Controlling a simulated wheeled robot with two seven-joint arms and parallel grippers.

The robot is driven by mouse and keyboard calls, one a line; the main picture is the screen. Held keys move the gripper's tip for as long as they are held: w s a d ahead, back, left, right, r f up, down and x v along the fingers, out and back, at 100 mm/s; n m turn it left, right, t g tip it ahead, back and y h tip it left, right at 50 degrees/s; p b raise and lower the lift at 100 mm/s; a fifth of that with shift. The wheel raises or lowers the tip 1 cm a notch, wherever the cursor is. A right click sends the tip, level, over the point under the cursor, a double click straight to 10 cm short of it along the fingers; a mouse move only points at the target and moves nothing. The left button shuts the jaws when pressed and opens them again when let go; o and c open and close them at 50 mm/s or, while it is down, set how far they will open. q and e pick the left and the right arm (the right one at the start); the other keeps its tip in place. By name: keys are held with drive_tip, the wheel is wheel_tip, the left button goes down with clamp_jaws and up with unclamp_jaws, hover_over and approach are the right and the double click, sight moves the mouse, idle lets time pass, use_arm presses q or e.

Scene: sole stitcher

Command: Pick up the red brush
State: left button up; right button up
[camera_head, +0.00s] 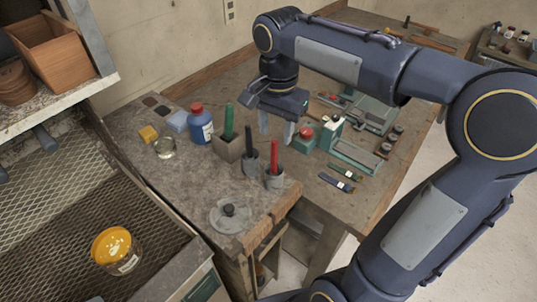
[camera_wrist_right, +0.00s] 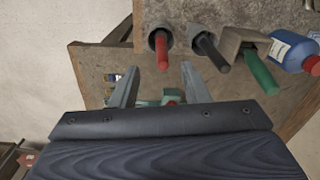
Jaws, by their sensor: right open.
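The red brush (camera_head: 274,156) stands upright in a small round grey cup (camera_head: 275,181) near the bench's front corner. In the right wrist view the red brush (camera_wrist_right: 162,52) shows end-on between the tips of my fingers, slightly beyond them. My right gripper (camera_head: 276,128) is open and empty, with its fingers pointing down, above and behind the brushes; it also shows in the wrist view (camera_wrist_right: 161,68). A black brush (camera_head: 248,138) in a similar cup (camera_head: 252,164) stands just left of the red one. A green brush (camera_head: 228,122) stands in a square holder (camera_head: 227,150). My left gripper is not in view.
A blue bottle with a red cap (camera_head: 200,126) and a glass jar (camera_head: 164,148) stand left of the brushes. A round grey lid with a knob (camera_head: 230,216) lies in front. Green machine parts (camera_head: 355,155) and a red-topped container (camera_head: 304,138) stand right.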

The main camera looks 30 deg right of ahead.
sight(275, 141)
drive_tip(key=shift+s+f, duration=0.15)
drive_tip(key=shift+f, duration=0.8)
drive_tip(key=f, duration=0.2)
drive_tip(key=w+f+p, duration=0.1)
drive_tip(key=shift+f, duration=0.4)
drive_tip(key=shift+s+f, duration=0.1)
drive_tip(key=shift+f, duration=0.35)
clamp_jaws()
